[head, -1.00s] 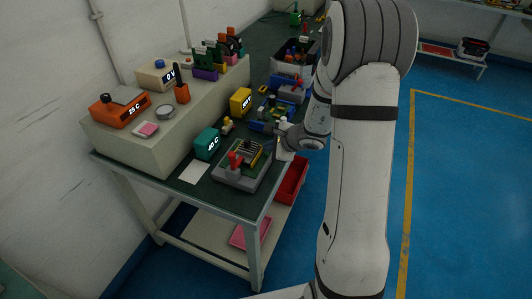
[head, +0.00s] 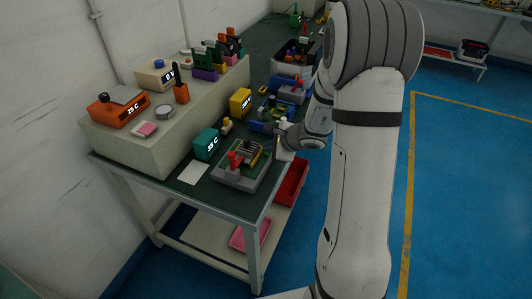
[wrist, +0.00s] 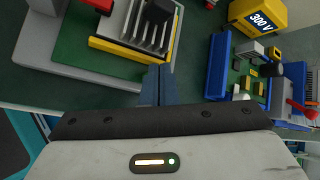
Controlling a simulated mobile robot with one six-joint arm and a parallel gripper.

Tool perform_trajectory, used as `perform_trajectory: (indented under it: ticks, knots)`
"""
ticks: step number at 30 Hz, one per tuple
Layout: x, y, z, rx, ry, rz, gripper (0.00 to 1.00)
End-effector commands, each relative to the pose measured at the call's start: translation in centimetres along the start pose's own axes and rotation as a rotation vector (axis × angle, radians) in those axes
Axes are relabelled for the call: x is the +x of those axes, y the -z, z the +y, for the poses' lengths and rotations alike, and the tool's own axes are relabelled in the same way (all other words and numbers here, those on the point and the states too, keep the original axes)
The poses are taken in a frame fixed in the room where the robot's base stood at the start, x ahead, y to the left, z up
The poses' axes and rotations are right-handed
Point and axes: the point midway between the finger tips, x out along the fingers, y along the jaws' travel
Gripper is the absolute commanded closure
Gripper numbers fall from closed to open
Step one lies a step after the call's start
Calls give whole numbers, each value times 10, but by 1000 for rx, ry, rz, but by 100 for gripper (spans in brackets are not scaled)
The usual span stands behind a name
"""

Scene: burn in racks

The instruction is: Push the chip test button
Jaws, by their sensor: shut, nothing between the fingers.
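A grey test fixture (head: 240,176) with a green board, a finned metal block (head: 251,147) and a red lever (head: 234,160) stands at the near end of the bench. In the wrist view its finned block (wrist: 140,25) has a yellow edge and a black piece on top. A blue fixture with a green board (wrist: 243,72) is at the right there. My gripper (wrist: 158,82) is shut and empty, its fingertips beside the finned block's yellow edge; contact cannot be told. In the head view my gripper (head: 273,145) is right of the grey fixture. I cannot tell which part is the chip test button.
A teal box with a display (head: 206,144) and a yellow meter (head: 240,102) stand along the bench. A raised beige shelf (head: 150,160) carries an orange unit (head: 119,108). A red bin (head: 291,181) hangs at the bench's right side. Blue floor is open at right.

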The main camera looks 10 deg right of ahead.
Motion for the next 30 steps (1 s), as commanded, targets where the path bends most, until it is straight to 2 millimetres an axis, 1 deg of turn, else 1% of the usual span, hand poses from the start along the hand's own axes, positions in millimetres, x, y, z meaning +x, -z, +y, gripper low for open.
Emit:
perform_trajectory:
  ticks: [7, 22, 25, 30]
  knots:
    - [-2, -1, -2, 0, 1, 0, 100]
    - [-37, -27, -27, -1, 2, 0, 100]
    - [-41, -30, -30, -1, 1, 0, 100]
    - [-42, -31, -31, 0, 1, 0, 100]
